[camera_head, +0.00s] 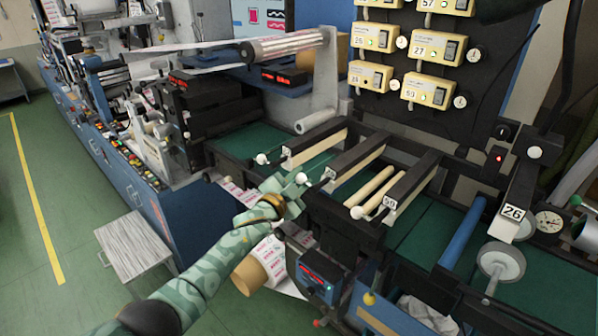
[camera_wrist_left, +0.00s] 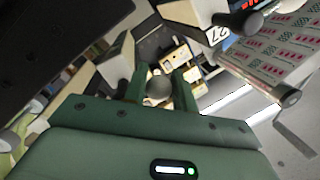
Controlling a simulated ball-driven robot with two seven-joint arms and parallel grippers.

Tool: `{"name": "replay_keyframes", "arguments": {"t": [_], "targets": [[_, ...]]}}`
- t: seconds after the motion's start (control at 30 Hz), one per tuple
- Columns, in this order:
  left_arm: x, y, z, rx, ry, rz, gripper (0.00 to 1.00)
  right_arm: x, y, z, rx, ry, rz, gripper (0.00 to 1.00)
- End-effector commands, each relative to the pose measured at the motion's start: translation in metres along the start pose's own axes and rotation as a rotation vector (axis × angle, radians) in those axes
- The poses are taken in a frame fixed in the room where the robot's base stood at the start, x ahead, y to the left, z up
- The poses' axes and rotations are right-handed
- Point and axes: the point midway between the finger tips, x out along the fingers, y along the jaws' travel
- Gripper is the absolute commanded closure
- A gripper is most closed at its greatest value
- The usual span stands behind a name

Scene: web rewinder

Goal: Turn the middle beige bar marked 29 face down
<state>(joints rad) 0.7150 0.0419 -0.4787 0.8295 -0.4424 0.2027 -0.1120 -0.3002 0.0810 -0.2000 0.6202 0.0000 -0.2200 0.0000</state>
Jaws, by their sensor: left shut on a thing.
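The middle bar (camera_head: 352,158) marked 29 lies across the dark frame, with a black upper side and a beige strip along its lower edge. Its number plate (camera_head: 329,173) is at the near end, beside a white ball knob (camera_head: 301,178). My left gripper (camera_head: 297,184) is at that knob. The bar behind the knob is mostly hidden in that view. My right gripper cannot be made out.
A bar marked 27 (camera_head: 316,145) lies to the left with its own white knob (camera_head: 261,158). A bar marked with another number (camera_head: 408,180) lies to the right, with a knob (camera_head: 357,212). A blue roller (camera_head: 463,232) is farther right.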

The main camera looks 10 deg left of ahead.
Motion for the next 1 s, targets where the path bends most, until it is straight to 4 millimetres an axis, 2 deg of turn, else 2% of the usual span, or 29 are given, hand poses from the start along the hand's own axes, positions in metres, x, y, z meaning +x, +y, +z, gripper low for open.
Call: {"name": "replay_keyframes", "arguments": {"t": [0.03, 0.4, 0.97, 1.0], "targets": [[-0.0005, 0.0068, -0.0009, -0.03, -0.005, 0.014, 0.96, -0.0037, 0.0, -0.0005, 0.0, 0.0, 0.0, 0.48], [0.0001, 0.0111, 0.0037, -0.192, -0.029, 0.029, 0.96, -0.0118, -0.0001, -0.0017, 0.001, 0.001, -0.001, 0.48], [0.0006, 0.0119, 0.0033, -0.226, -0.03, 0.031, 0.96, -0.0128, -0.0008, -0.0021, 0.001, 0.001, -0.002, 0.48], [0.0006, 0.0119, 0.0032, -0.226, -0.029, 0.031, 0.67, -0.0128, -0.0008, -0.0022, 0.001, 0.001, -0.002, 0.48]]}}
